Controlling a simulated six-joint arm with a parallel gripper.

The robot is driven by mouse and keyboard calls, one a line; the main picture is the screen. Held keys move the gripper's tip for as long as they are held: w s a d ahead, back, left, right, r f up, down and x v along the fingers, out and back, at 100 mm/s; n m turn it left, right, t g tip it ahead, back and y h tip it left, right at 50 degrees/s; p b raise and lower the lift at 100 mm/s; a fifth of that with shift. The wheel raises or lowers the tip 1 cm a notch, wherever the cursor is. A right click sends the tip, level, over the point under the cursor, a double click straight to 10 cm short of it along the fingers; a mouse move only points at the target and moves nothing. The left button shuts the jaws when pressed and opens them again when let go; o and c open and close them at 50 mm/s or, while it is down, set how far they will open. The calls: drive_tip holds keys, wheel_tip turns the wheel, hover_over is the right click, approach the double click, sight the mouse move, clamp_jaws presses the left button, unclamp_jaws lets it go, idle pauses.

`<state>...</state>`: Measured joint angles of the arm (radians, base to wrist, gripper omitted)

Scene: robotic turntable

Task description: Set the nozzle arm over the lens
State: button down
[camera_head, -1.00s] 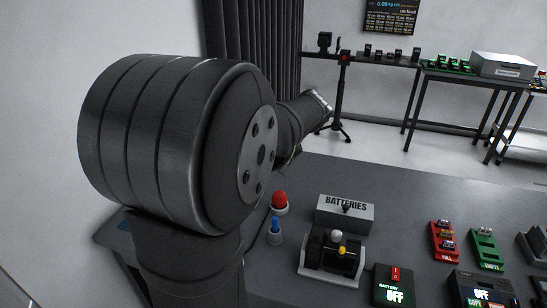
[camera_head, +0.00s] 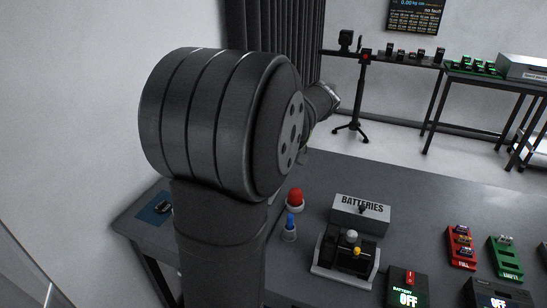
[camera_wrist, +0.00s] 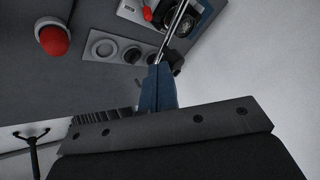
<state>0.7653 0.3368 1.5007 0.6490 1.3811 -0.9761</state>
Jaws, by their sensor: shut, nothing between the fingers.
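In the wrist view my gripper (camera_wrist: 159,70) has its blue fingers together, with nothing visible between them. A thin shiny rod (camera_wrist: 176,32), which looks like the nozzle arm, runs from the fingertips up to the top edge. I cannot tell whether the fingers touch it. A dark round piece (camera_wrist: 186,24) just right of the rod may be the lens, and it is partly cut off or covered. In the head view my own arm hides the gripper, and I cannot make out the nozzle arm or lens there.
In the head view a batteries box (camera_head: 360,213), a lever device (camera_head: 345,257), a red dome (camera_head: 295,199) and a blue-topped knob (camera_head: 290,228) stand on the table. A blue pad (camera_head: 152,212) lies at left.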

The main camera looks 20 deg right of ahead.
drive_tip(key=w+a+n+g+y, duration=0.1)
drive_tip(key=w+a+n+g, duration=0.2)
drive_tip(key=a+n, duration=0.3)
drive_tip(key=shift+w+a+y, duration=0.3)
drive_tip(key=shift+w+a, duration=0.05)
drive_tip(key=shift+a, duration=0.35)
drive_tip(key=shift+s+d, duration=0.4)
drive_tip(key=shift+s, duration=0.3)
drive_tip(key=w+d+r, duration=0.2)
drive_tip(key=d+r, duration=0.6)
drive_tip(key=d, duration=0.1)
drive_tip(key=shift+d, duration=0.15)
